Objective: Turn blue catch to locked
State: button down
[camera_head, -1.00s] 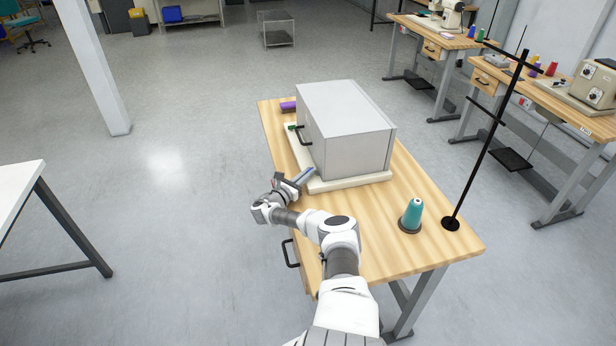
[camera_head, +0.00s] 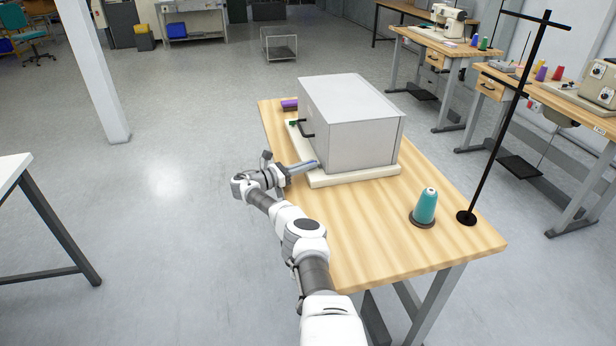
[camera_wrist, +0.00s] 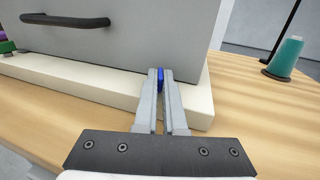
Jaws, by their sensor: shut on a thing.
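The blue catch (camera_wrist: 160,77) sits low on the front of the grey box (camera_wrist: 130,55), near its right end in the wrist view. My gripper (camera_wrist: 161,74) is shut on the catch, with one finger on each side of it. Only a narrow part of the catch shows between the fingertips, so I cannot tell which way it is turned. In the head view the grey box (camera_head: 350,115) stands on a cream base on the wooden table, and my gripper (camera_head: 314,163) reaches its lower near corner. The catch is too small to make out there.
A black handle (camera_wrist: 65,20) is on the box front. A green part (camera_wrist: 7,46) and a purple item (camera_head: 289,105) are at the far left end. A teal thread cone (camera_head: 425,206) and a black stand (camera_head: 467,217) are at the right. Bare tabletop (camera_head: 370,225) lies between.

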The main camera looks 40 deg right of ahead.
jog(key=shift+f+m+g+b, duration=0.25)
jog(key=shift+m+g+b, duration=0.5)
jog(key=shift+b, duration=1.75)
jog(key=shift+d+r+g+y+b, duration=0.1)
jog(key=shift+r+g+y+b, duration=0.3)
jog(key=shift+b, duration=0.5)
jog(key=c, duration=1)
grip_release()
jog(key=shift+f, duration=0.1)
jog(key=shift+w, duration=0.1)
